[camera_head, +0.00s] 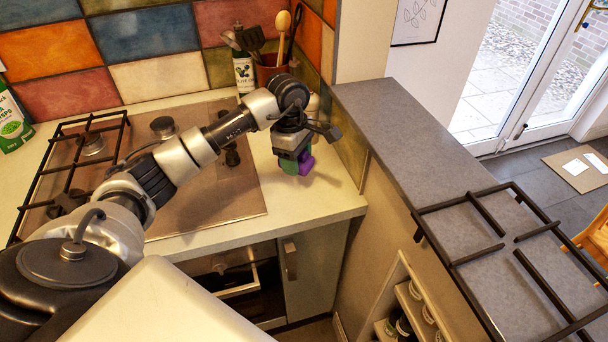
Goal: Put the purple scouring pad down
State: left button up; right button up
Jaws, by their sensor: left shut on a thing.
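The purple scouring pad (305,162) shows at the jaws of my left gripper (296,160), low over the pale counter (318,205) to the right of the hob. Something green shows beside the purple, just under the jaws; I cannot tell whether it is part of the pad or another thing. The gripper points down and is shut on the pad, and it hides part of it. I cannot tell whether the pad touches the counter. My right gripper is not in view.
The hob (215,195) with black grates lies to the left. A utensil pot (270,72) and a bottle (244,74) stand behind, by the tiled wall. A grey raised ledge (400,120) with another black grate (485,255) is to the right. The counter's front right corner is clear.

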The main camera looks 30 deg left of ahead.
aim_at(299, 184)
pick_arm(q)
jog(key=shift+f, duration=0.85)
notch_tip(299, 184, down, 4)
jog(key=shift+r+p, duration=0.1)
jog(key=shift+p, duration=0.45)
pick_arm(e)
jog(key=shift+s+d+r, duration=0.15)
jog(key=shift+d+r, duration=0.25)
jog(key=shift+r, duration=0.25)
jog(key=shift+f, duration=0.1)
pick_arm(q)
jog(key=shift+f+b, duration=0.25)
jog(key=shift+b, duration=0.05)
jog(key=o, duration=0.9)
jog(key=shift+r, duration=0.1)
jog(key=shift+r, duration=0.15)
